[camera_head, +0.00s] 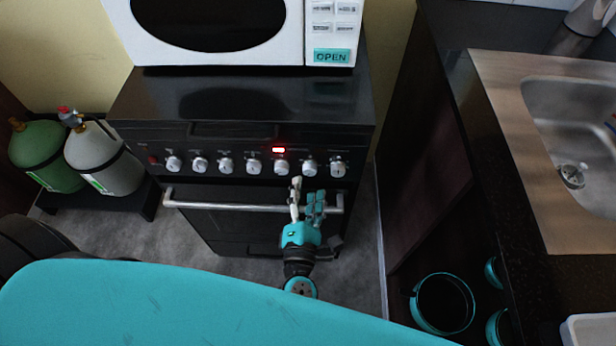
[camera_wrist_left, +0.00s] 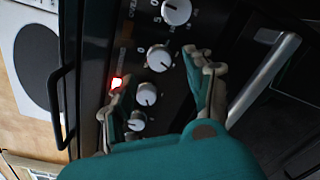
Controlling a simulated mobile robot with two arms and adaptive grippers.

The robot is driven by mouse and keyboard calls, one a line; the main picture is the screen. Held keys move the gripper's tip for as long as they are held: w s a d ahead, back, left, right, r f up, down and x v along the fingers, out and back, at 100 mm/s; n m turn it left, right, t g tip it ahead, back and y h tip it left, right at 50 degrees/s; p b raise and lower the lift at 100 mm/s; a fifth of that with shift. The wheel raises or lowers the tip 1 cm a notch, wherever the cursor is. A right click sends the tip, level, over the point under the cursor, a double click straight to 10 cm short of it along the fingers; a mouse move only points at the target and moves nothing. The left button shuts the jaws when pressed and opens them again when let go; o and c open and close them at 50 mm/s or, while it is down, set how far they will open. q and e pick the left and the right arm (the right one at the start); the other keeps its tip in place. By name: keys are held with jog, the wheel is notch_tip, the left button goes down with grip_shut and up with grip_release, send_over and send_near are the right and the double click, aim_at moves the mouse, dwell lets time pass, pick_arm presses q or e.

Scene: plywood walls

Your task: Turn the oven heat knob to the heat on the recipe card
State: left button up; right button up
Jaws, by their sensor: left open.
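The black oven (camera_head: 250,228) has a row of several white-silver knobs along its front panel. The rightmost knob (camera_head: 338,169) shows at the top of the left wrist view (camera_wrist_left: 176,10), with a numbered scale and lettering that may begin "OVE" beside it. The second knob from the right (camera_head: 309,168) also shows there (camera_wrist_left: 158,58). A small red display (camera_head: 279,150) is lit. My left gripper (camera_head: 306,190) is open and empty, just below and in front of the right-hand knobs, near the door handle. In its wrist view its fingers (camera_wrist_left: 158,78) are apart. No recipe card is seen.
The oven's door handle (camera_head: 240,207) crosses below the knobs, close to my gripper. A white microwave (camera_head: 330,12) stands on top. Gas bottles (camera_head: 105,162) stand at left. A dark cabinet (camera_head: 425,180) and sink (camera_head: 575,130) are at right. A turquoise surface (camera_head: 180,305) fills the foreground.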

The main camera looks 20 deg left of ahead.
pick_arm(q)
jog(key=v, duration=0.7)
jog(key=shift+s, duration=0.15)
